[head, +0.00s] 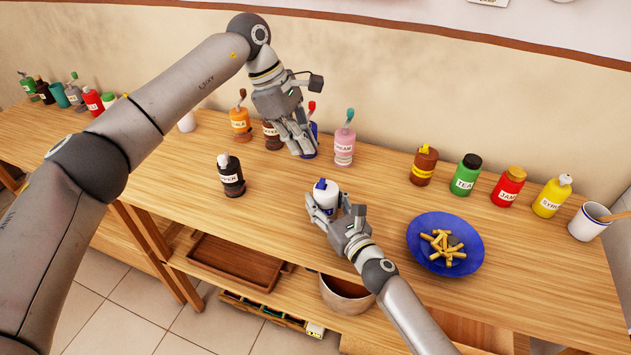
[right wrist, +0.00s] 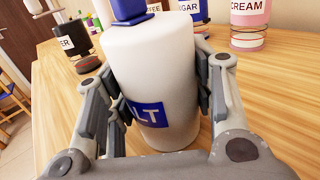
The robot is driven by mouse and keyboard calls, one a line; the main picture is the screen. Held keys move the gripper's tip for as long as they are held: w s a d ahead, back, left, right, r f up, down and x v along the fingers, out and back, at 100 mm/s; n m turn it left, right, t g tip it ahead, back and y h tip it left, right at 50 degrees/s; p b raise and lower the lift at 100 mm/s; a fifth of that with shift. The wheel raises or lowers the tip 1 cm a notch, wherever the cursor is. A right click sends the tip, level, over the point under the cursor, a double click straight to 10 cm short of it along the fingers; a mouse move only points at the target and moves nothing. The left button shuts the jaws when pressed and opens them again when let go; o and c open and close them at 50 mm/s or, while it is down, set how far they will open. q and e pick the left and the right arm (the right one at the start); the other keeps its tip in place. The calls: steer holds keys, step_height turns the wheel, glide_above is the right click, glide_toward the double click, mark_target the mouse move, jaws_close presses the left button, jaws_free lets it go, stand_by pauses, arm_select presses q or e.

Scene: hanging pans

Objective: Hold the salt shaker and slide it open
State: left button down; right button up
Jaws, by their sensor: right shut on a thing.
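The salt shaker is a white bottle (head: 326,199) with a blue cap, upright at the front part of the wooden table. In the right wrist view the salt shaker (right wrist: 150,75) fills the middle, with part of a blue label reading "LT" and its blue cap cut off by the top edge. My right gripper (head: 334,217) is shut on the salt shaker, with fingers on both sides of its body (right wrist: 160,105). My left gripper (head: 304,148) is up at the back of the table, in front of several bottles, apart from the salt shaker. Its finger gap is not clear.
A black pepper bottle (head: 231,176) stands left of the salt shaker. A pink cream bottle (head: 344,148) stands behind. A blue plate (head: 426,258) with yellow pieces lies to the right. Several bottles and a white mug (head: 586,224) line the right back. A brown tray (head: 235,262) is on the shelf below.

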mark_target(322, 183)
arm_select(q)
steer(key=a+m+t+h, duration=0.1)
steer(key=a+m, duration=0.3)
steer(key=m, duration=0.5)
steer(key=s+a+m+t+h, duration=0.1)
steer(key=a+m+t, duration=0.1)
steer(key=m, duration=0.7)
steer(key=shift+a+f+m+h, duration=0.15)
steer(key=shift+a+m+h, duration=0.2)
steer(key=shift+a, duration=0.55)
steer(key=w+d+f, duration=0.1)
steer(key=d+f, duration=0.7)
steer(key=d, duration=0.1)
steer(key=shift+w+d, duration=0.15)
steer(key=shift+d, duration=0.05)
